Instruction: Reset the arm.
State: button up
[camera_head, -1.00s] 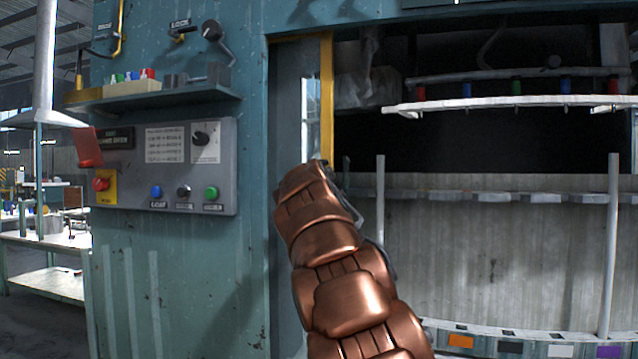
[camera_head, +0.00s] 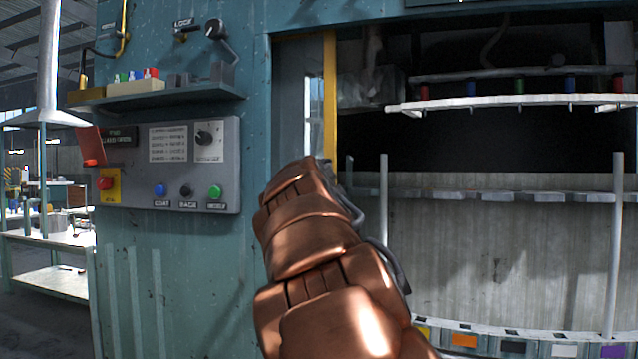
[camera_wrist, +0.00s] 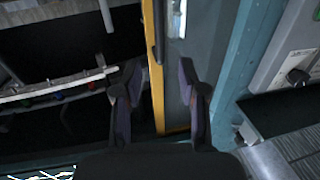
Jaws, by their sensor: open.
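My gripper shows in the wrist view (camera_wrist: 160,105) with its two dark fingers spread apart and nothing between them. Beyond the fingers are the yellow door edge (camera_wrist: 153,60) and the grey door panel (camera_wrist: 200,50) of the teal cabinet. In the head view my copper-coloured arm rises from the bottom centre in front of the left side of the cabinet opening. The gripper itself is hidden behind the arm there.
A control panel (camera_head: 165,168) with buttons and a dial is on the teal wall (camera_head: 180,270) left of my arm. A small shelf (camera_head: 160,98) sits above it. The opening holds a white rail (camera_head: 510,101) and upright grey posts (camera_head: 384,210). A white workbench (camera_head: 50,240) stands far left.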

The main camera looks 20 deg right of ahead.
jog(key=shift+s+a, duration=0.15)
jog(key=shift+s, duration=0.1)
dwell(0.4)
jog(key=s+f+g+y, duration=0.1)
jog(key=s+f+g, duration=0.3)
jog(key=f, duration=0.7)
jog(key=s+f+n+g+y, duration=0.1)
jog(key=s+f+g+y, duration=0.1)
jog(key=s+f, duration=0.7)
jog(key=s+f+g+y, duration=0.1)
jog(key=s+f+g, duration=0.25)
jog(key=f, duration=0.85)
jog(key=s+a+f+n+g+y, duration=0.25)
jog(key=s+a+f, duration=0.3)
jog(key=s, duration=0.35)
jog(key=s+a+f+n+g+y, duration=0.1)
jog(key=s+a+f+g, duration=0.25)
jog(key=s+f, duration=0.5)
jog(key=s+a+f+n+g+y, duration=0.25)
jog(key=s+a+f, duration=0.25)
jog(key=s, duration=0.6)
notch_tip(320, 180, up, 24)
jog(key=m+h+p, duration=0.1)
jog(key=p, duration=2.2)
jog(key=shift+s+d+r+t+p, duration=0.25)
jog(key=shift+s+d+t+p, duration=0.05)
jog(key=shift+s+d+p, duration=0.05)
